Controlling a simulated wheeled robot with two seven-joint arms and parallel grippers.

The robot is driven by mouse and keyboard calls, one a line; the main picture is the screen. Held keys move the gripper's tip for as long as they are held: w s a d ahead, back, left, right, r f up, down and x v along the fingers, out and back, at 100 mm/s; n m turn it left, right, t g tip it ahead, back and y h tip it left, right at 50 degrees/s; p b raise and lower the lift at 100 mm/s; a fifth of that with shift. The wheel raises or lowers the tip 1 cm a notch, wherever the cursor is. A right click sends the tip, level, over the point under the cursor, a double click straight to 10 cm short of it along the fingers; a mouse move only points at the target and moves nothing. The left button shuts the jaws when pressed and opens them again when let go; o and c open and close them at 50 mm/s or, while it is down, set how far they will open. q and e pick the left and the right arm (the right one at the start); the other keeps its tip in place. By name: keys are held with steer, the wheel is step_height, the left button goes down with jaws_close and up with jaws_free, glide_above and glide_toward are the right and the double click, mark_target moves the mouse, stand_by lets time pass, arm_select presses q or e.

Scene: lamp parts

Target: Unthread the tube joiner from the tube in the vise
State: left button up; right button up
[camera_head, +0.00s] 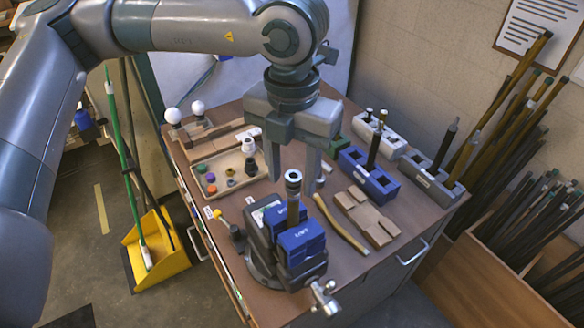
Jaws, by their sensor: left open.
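The vise (302,240) with blue jaws stands near the front edge of the workbench and holds a dark tube (294,211) upright. The tube joiner (293,177), a light metallic ring, sits on the tube's top end. My left gripper (291,185) points down with its fingers apart, one on each side of the joiner in the picture. I cannot tell whether the fingers are level with the joiner or behind it; no contact shows. My right gripper is not in view.
A tray (259,177) of small coloured parts lies to the left. Blue (376,187) and grey (433,172) holders with dark tubes stand to the right. A wooden block (366,214) and a wooden-handled tool (338,225) lie near the vise. Two white bulbs (198,107) stand at the back left.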

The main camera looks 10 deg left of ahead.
arm_select(q)
steer(key=shift+f, duration=0.15)
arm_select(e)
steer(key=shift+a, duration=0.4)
arm_select(q)
jaws_close()
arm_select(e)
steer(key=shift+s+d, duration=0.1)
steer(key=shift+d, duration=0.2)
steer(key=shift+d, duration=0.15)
